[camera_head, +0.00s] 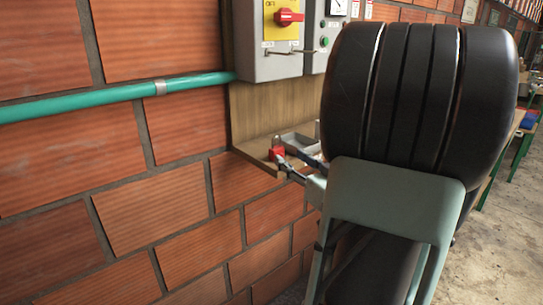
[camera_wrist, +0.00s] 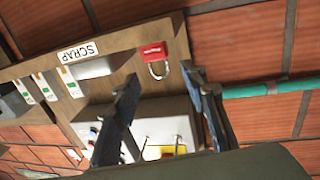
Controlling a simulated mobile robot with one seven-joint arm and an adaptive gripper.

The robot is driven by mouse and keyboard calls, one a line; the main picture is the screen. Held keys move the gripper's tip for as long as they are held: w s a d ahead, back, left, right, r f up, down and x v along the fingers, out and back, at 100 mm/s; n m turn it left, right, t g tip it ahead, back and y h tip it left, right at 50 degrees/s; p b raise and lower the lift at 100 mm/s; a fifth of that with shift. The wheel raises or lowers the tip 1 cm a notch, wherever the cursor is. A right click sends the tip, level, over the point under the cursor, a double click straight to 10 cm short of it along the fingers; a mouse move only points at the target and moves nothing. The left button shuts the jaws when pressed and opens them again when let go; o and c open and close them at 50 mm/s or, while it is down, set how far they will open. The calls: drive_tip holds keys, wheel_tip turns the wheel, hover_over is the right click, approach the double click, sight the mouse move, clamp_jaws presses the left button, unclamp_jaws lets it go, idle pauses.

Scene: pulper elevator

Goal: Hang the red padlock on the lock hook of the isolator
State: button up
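The red padlock (camera_head: 277,154) stands at the front left of the wooden shelf, its grey shackle upward. In the wrist view the padlock (camera_wrist: 152,51) appears just beyond the fingertips, in line with the gap between them. My gripper (camera_head: 291,161) is open and empty, with dark fingers spread close to the padlock in the head view; they also show in the wrist view (camera_wrist: 162,82). The isolator (camera_head: 268,68) is a grey box with a red knob on a yellow plate. Its lock hook (camera_head: 292,52) sticks out below the knob.
The wooden shelf (camera_head: 256,147) and its backboard join the brick wall. A grey tray (camera_head: 300,138) and a SCRAP label (camera_wrist: 78,51) are on it. A second grey box (camera_head: 318,60) is beside the isolator. A green pipe (camera_head: 110,97) runs left.

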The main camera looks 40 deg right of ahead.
sight(276, 147)
drive_tip(key=w, duration=0.3)
drive_tip(key=w+d, duration=0.1)
drive_tip(key=w, duration=0.2)
drive_tip(key=w+b, duration=0.1)
drive_tip(key=w, duration=0.2)
drive_tip(key=shift+w+d, duration=0.3)
drive_tip(key=shift+r, duration=0.1)
drive_tip(key=c, duration=1)
